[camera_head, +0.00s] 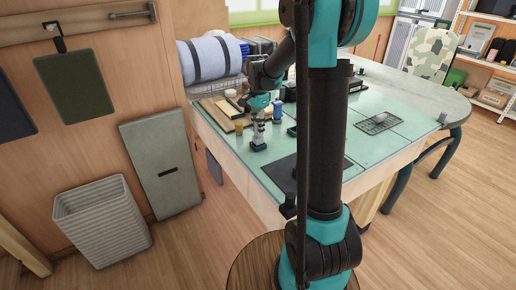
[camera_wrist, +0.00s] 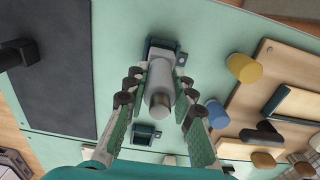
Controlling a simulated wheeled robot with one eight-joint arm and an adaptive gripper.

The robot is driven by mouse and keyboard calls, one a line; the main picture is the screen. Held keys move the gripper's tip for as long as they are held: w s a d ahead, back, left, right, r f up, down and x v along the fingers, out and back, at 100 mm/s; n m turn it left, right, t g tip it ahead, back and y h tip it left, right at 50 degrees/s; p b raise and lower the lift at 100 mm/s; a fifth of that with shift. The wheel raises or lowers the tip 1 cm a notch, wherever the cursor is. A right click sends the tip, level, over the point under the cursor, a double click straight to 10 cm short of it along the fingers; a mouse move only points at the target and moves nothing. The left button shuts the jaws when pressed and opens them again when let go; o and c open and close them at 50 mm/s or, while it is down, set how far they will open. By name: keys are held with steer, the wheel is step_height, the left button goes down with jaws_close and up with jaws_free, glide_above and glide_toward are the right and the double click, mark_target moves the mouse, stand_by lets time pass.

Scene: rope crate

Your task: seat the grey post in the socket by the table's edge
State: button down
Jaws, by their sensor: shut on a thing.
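The grey post (camera_wrist: 159,80) stands between the two fingers of my gripper (camera_wrist: 158,92) in the wrist view, with its darker metal end towards the camera. The fingers are shut on it from both sides. Its far end meets a dark square socket (camera_wrist: 178,57) on the green table top; I cannot tell how deep it sits. In the head view the post (camera_head: 259,130) looks upright below my gripper (camera_head: 259,110), its foot at the dark socket (camera_head: 258,146) near the table's left edge. A second dark socket (camera_wrist: 145,134) lies nearby.
A yellow peg (camera_wrist: 245,68), a blue peg (camera_wrist: 217,114) and a wooden board (camera_wrist: 268,75) lie to the right in the wrist view. A dark mat (camera_wrist: 60,60) lies flat to the left. In the head view a wire tray (camera_head: 378,123) lies farther right, with clear table around it.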

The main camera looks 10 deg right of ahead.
steer(key=shift+f, duration=1.15)
stand_by(1.0)
steer(key=c, duration=1.2)
jaws_free()
step_height(320, 180, up, 12)
